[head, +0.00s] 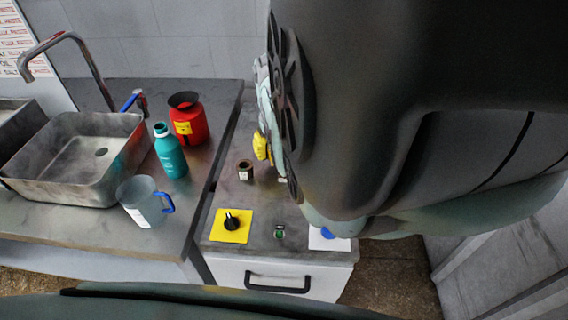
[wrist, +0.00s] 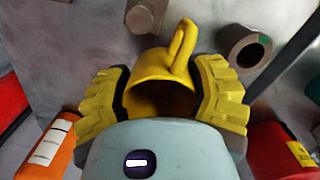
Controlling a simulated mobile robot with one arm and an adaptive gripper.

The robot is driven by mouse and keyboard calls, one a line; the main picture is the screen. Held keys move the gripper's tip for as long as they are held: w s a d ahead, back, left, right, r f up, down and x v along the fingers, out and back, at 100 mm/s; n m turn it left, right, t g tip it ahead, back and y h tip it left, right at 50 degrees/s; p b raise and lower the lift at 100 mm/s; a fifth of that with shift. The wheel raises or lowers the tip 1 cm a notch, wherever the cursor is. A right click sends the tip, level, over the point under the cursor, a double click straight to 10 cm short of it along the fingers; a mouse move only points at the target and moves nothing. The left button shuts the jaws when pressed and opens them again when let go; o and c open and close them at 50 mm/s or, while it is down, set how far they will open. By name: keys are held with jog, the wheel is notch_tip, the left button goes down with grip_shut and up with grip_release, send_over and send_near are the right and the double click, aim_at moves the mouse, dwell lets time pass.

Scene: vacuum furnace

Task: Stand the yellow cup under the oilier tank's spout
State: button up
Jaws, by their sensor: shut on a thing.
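The yellow cup (wrist: 160,72) is in the wrist view, between the ribbed yellow pads of my gripper (wrist: 162,97). My gripper is shut on it. The cup's dark mouth faces the wrist camera and its looped handle points up in the picture. In the head view my dark arm covers much of the right side, and only a yellow bit of my gripper (head: 261,146) shows at its left edge. I cannot make out the cup there. I cannot identify the oiler tank or its spout for sure in either view.
A short dark hollow cylinder (head: 245,170) stands on the bench near my gripper. A red can (head: 189,122), a teal bottle (head: 170,152) and a clear jug (head: 144,203) stand left, by the sink (head: 75,160). A yellow plate with a black knob (head: 231,225) is at the front.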

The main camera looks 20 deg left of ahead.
jog(key=shift+f, duration=1.7)
jog(key=shift+f, duration=0.2)
jog(key=o, duration=1)
jog(key=r, duration=1.1)
jog(key=shift+w+a, duration=0.1)
jog(key=shift+w, duration=0.15)
jog(key=shift+r+p, duration=0.75)
